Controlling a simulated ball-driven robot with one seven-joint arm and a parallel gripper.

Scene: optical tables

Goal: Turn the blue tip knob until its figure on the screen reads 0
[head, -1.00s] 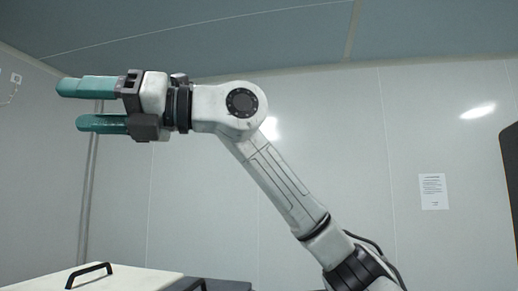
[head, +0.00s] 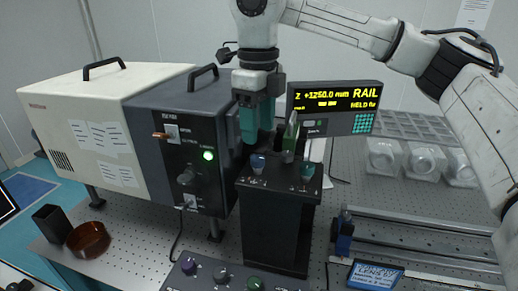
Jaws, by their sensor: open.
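A blue knob (head: 258,163) stands on top of a black post (head: 272,225) in the middle of the view, at the post's left side. A teal-green knob (head: 307,172) stands on the same top at the right. My gripper (head: 258,134) points down with its teal fingers open, just behind and above the blue knob. I see no contact with the knob. The screen (head: 334,100) behind reads "Z +1250.0 mm", "RAIL" and "HELD" in yellow; its smaller text is too small to read. I see no clear tip figure on it.
A dark instrument box (head: 180,110) with a green light stands close left, beside a cream box (head: 80,130). A knob panel (head: 225,275) lies in front. Rails (head: 420,235) lie at the right.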

